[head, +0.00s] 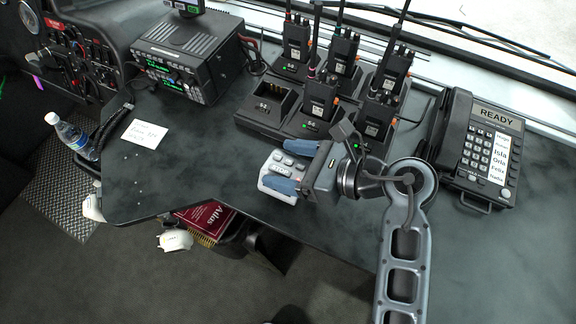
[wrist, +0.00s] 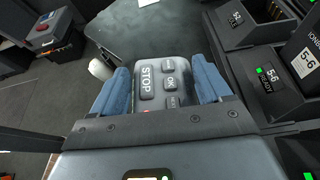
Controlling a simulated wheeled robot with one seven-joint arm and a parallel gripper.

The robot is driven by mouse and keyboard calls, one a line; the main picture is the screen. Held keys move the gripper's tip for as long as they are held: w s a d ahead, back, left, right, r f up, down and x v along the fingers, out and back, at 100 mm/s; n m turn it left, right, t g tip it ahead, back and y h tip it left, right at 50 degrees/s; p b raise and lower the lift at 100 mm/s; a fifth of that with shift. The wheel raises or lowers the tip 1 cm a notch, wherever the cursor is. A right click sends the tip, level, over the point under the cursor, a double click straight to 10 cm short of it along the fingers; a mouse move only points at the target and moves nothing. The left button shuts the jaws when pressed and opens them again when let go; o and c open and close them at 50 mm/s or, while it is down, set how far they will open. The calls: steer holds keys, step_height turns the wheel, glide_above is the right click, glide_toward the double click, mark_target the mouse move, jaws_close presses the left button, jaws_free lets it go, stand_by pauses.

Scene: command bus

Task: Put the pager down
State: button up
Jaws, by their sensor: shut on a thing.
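The pager (head: 277,173) is a light grey handheld device with dark buttons, one of them marked STOP. My gripper (head: 285,168) is shut on it, with one blue finger on each side. In the wrist view the pager (wrist: 165,73) sits between the two blue fingers of my gripper (wrist: 160,85), its buttons facing the camera. Its near end is hidden by the gripper body. It is over the dark desk top (head: 215,165), close to the front edge. I cannot tell whether it touches the desk.
Several radios (head: 320,95) stand in a charger bank (head: 262,120) just behind my gripper; its front-left slot is empty. A desk phone (head: 475,145) is at the right. A paper note (head: 144,132) and a bottle (head: 72,134) are at the left. The desk between note and pager is clear.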

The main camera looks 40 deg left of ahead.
step_height(320, 180, down, 2)
steer(key=shift+f, duration=0.15)
steer(key=o, duration=1.6)
steer(key=shift+o, duration=0.2)
steer(key=shift+d, duration=0.1)
steer(key=b+v, duration=0.1)
steer(key=v, duration=1.1)
steer(key=shift+s+f, duration=0.1)
